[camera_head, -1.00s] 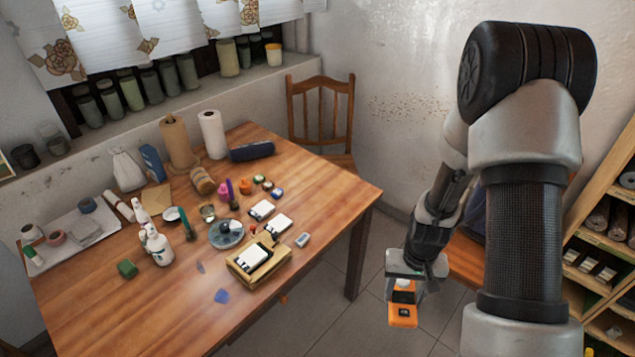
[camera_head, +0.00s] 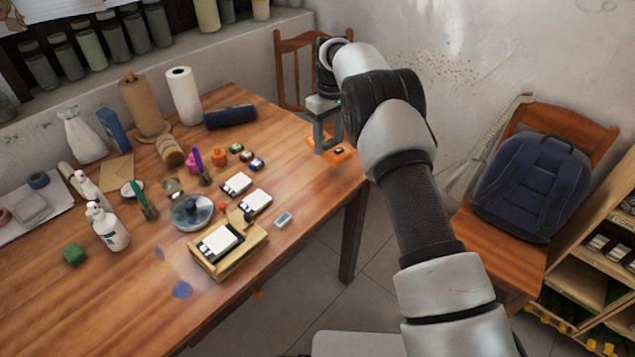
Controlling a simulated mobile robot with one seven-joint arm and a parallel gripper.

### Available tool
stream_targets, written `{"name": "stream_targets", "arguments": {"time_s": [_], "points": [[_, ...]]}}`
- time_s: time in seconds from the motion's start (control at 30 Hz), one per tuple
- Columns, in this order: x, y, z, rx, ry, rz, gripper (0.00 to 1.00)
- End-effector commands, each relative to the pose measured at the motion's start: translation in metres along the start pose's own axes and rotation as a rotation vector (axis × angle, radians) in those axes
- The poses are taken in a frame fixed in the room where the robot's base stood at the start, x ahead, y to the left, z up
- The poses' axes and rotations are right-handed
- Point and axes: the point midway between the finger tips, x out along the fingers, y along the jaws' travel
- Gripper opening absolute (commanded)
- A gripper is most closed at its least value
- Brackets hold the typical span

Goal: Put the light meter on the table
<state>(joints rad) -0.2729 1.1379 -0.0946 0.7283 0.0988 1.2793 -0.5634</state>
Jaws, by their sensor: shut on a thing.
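The light meter (camera_head: 343,156) is an orange, flat device with a small dark part on its face. It is at the far right corner of the wooden table (camera_head: 300,183). My gripper (camera_head: 328,148) points down and is shut on the light meter, with orange showing on both sides of the fingers. The light meter is over or on the tabletop; I cannot tell whether its underside touches the wood. My arm hides part of the table's right edge.
A dark blue roll (camera_head: 230,116) lies left of the gripper. A wooden tray (camera_head: 232,262) with white-labelled items, a small grey block (camera_head: 283,220) and several small jars stand nearer. The wood around the right corner is clear. A chair (camera_head: 292,85) stands behind.

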Motion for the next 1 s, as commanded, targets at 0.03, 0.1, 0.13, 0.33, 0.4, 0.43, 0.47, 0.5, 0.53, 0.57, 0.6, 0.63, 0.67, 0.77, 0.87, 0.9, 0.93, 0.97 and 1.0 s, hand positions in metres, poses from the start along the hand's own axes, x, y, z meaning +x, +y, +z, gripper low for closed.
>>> {"name": "stream_targets", "arguments": {"time_s": [0.03,0.1,0.13,0.33,0.4,0.43,0.47,0.5,0.53,0.57,0.6,0.63,0.67,0.77,0.87,0.9,0.93,0.97,1.0], "points": [[0.001,-0.005,-0.011,-0.04,0.003,0.006,0.26],[-0.007,-0.011,-0.019,-0.084,0.001,0.008,0.26],[-0.009,-0.014,-0.022,-0.098,-0.001,0.008,0.26],[-0.01,-0.021,-0.027,-0.141,-0.006,0.008,0.26],[0.0,-0.021,-0.027,-0.142,-0.007,0.008,0.26],[0.005,-0.021,-0.027,-0.141,-0.007,0.007,0.26],[0.011,-0.021,-0.027,-0.141,-0.008,0.007,0.26],[0.018,-0.021,-0.027,-0.141,-0.007,0.007,0.26],[0.023,-0.021,-0.027,-0.141,-0.008,0.007,0.26],[0.026,-0.021,-0.027,-0.141,-0.007,0.007,0.26],[0.03,-0.021,-0.027,-0.141,-0.006,0.008,0.26],[0.033,-0.021,-0.027,-0.14,-0.005,0.008,0.26],[0.035,-0.021,-0.027,-0.14,-0.005,0.008,0.26],[0.046,-0.021,-0.027,-0.14,-0.006,0.008,0.26],[0.064,-0.021,-0.027,-0.14,-0.007,0.008,0.26],[0.071,-0.021,-0.027,-0.14,-0.006,0.008,0.26],[0.075,-0.021,-0.027,-0.14,-0.006,0.008,0.26],[0.078,-0.02,-0.027,-0.14,-0.005,0.008,0.26],[0.08,-0.02,-0.027,-0.14,-0.005,0.008,0.26]]}}
